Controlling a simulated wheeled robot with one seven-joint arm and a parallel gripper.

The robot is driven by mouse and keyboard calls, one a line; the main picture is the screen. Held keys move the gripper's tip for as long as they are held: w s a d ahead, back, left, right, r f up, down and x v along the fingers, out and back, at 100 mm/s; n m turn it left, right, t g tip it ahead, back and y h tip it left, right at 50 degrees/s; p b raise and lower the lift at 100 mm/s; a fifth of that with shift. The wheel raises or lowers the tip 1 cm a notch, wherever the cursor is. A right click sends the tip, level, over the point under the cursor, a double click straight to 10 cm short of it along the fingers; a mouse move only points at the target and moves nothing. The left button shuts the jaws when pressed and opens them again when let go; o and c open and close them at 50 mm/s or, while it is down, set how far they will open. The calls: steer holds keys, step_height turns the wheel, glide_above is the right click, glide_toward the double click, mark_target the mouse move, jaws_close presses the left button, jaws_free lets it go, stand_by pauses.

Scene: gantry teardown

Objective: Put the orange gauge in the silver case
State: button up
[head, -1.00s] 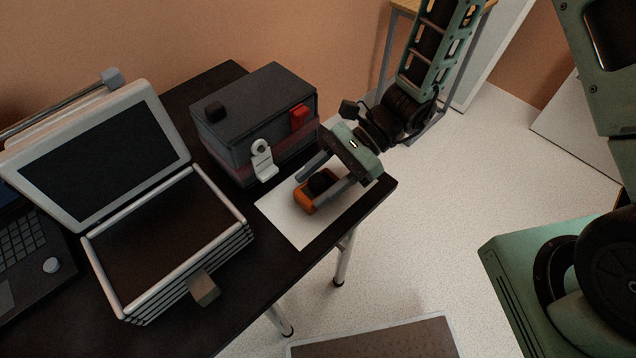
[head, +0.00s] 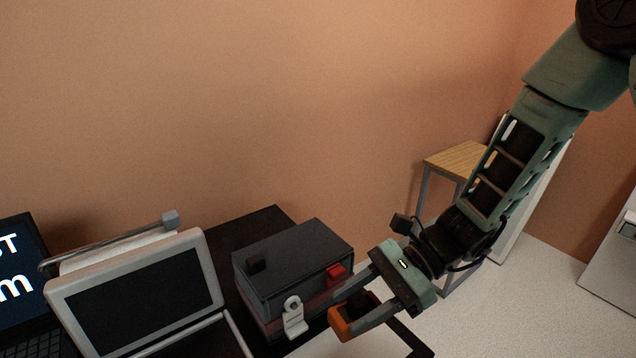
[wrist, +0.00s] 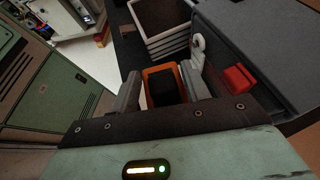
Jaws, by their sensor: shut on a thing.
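The orange gauge (head: 343,322) with a dark face is held between the two fingers of my gripper (head: 360,304). In the wrist view the gauge (wrist: 163,84) sits between the grey fingers (wrist: 162,92). In the head view it shows near the table's right end, above the white sheet; I cannot tell the height exactly. The silver case (head: 225,318) stands open at the left, its lid (head: 60,290) raised with a dark inner panel. Its tray is mostly cut off below in the head view. In the wrist view the case's open tray (wrist: 168,46) shows beyond the gauge.
A dark grey box (head: 295,262) with a red latch and a white clip stands between my gripper and the case. A laptop (head: 14,270) is at the far left. A wooden-topped stand (head: 455,160) is behind my arm.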

steer(key=w+d+f+m+t+h+p, duration=0.1)
steer(key=w+d+m+t, duration=0.3)
steer(key=d, duration=0.4)
steer(key=w+d+f+m+t+h+p, duration=0.2)
steer(key=w+d+f+m+t+h, duration=0.1)
steer(key=d, duration=0.5)
steer(key=w+d+f+m+t+h+p, duration=0.1)
steer(key=w+d+f+m+t+h, duration=0.1)
steer(key=w+d+f+m+t, duration=0.2)
steer(key=shift+w+d+f+m+t+p, duration=0.35)
steer(key=shift+w+d+m+t, duration=0.8)
steer(key=shift+d+m+t, duration=1.3)
